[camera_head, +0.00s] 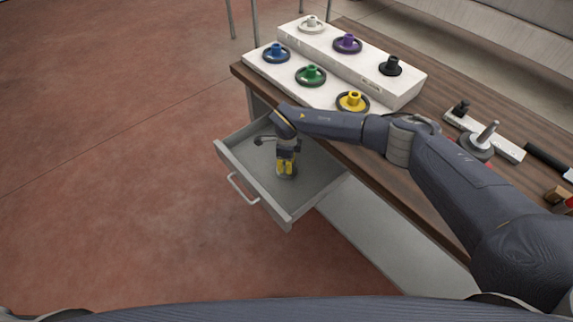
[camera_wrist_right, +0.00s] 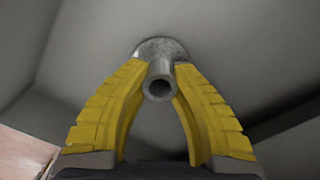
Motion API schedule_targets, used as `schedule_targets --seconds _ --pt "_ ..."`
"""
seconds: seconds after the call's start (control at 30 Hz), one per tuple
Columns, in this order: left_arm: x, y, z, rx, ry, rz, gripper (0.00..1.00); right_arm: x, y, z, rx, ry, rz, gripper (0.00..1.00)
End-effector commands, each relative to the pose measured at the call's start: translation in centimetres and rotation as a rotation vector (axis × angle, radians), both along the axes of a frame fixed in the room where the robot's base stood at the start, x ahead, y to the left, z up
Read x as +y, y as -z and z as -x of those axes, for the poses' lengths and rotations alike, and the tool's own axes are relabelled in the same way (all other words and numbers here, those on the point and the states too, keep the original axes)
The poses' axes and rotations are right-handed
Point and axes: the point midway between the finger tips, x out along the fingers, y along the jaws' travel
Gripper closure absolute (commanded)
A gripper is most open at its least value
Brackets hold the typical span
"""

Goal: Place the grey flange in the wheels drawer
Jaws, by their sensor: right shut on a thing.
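The grey flange (camera_wrist_right: 160,82) is between the yellow fingers of my right gripper (camera_wrist_right: 161,72) in the right wrist view, its hollow stub facing the camera. In the head view, my right gripper (camera_head: 286,170) points down inside the open grey drawer (camera_head: 239,173), shut on the flange. The flange's disc (camera_head: 287,177) shows just below the fingertips, low over the drawer floor. I cannot tell whether it touches the floor. My left gripper does not show.
A white stepped rack on the wooden table holds blue (camera_head: 277,53), green (camera_head: 311,75), yellow (camera_head: 353,101), purple (camera_head: 347,43), black (camera_head: 391,66) and white (camera_head: 311,25) flanges. A grey disc with a post (camera_head: 478,143) stands to the right.

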Motion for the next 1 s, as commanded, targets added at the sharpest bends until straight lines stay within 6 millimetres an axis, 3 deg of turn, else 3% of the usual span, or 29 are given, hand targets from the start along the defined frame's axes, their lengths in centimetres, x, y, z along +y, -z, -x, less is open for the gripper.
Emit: schedule_targets --seconds 0.37,0.4,0.57,0.87,1.0 --pt "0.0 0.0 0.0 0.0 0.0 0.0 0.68 0.1 0.2 0.0 -0.001 -0.001 -0.001 1.0" --pt "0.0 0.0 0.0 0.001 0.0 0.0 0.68 0.1 0.3 0.0 -0.001 -0.002 -0.001 0.74" --pt "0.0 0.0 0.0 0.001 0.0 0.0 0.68 0.1 0.3 0.0 -0.001 -0.002 -0.001 0.56" --pt "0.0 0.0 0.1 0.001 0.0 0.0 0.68 0.0 0.1 0.0 -0.001 -0.001 -0.001 0.55" --pt "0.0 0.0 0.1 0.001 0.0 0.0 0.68 0.0 -1.1 -0.2 -0.004 -0.002 -0.001 0.55"
